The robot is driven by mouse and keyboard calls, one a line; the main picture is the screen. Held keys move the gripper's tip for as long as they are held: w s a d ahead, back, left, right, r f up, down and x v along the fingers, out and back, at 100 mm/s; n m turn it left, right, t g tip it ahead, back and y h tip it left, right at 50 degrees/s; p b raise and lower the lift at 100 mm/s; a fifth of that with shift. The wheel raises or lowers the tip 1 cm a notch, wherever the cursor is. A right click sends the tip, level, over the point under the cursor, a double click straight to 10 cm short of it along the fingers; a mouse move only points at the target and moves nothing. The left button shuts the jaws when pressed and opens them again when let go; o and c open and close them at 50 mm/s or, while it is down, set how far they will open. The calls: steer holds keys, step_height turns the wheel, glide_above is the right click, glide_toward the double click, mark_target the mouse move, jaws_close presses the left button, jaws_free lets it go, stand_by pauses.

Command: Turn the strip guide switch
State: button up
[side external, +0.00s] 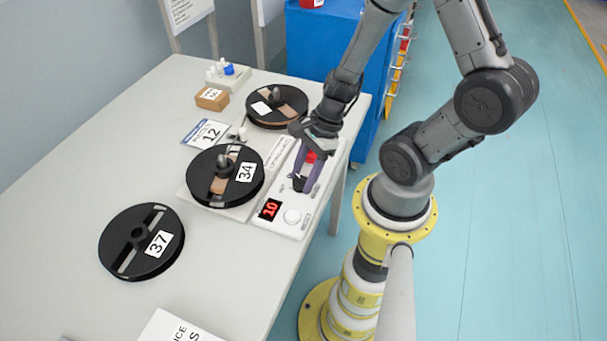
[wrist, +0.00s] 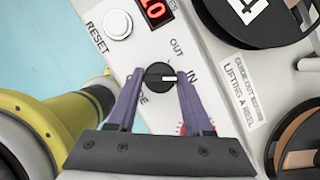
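The strip guide switch is a small black round knob (wrist: 157,76) with a white pointer line, on the white control panel (wrist: 215,85). In the wrist view the pointer is turned right, toward the printed word IN; OUT is printed above it. My gripper (wrist: 160,76) has its two purple fingers on either side of the knob, with a small gap showing on each side, so it looks open and empty. In the side view my gripper (side external: 303,182) is low over the panel, and its fingers partly hide the switch.
A white RESET button (wrist: 117,25) and a red display (side external: 269,209) reading 10 sit on the same panel. A red button (side external: 311,157) is behind the fingers. Reel 34 (side external: 207,163) stands left of the panel; reel 37 (side external: 119,237) lies on the table.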

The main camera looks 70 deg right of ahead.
jaws_close()
steer(key=n+g, duration=0.1)
steer(key=n, duration=0.2)
steer(key=n+g+y, duration=0.1)
steer(key=n, duration=0.1)
steer(key=shift+w+n, duration=0.2)
steer(key=shift+n, duration=0.2)
steer(key=n+g, duration=0.1)
steer(key=n, duration=0.2)
steer(key=n+g, duration=0.1)
steer(key=n, duration=0.1)
steer(key=shift+w+n, duration=0.15)
steer(key=shift+n, duration=0.25)
steer(key=shift+n+h, duration=0.3)
steer(key=o, duration=0.6)
jaws_free()
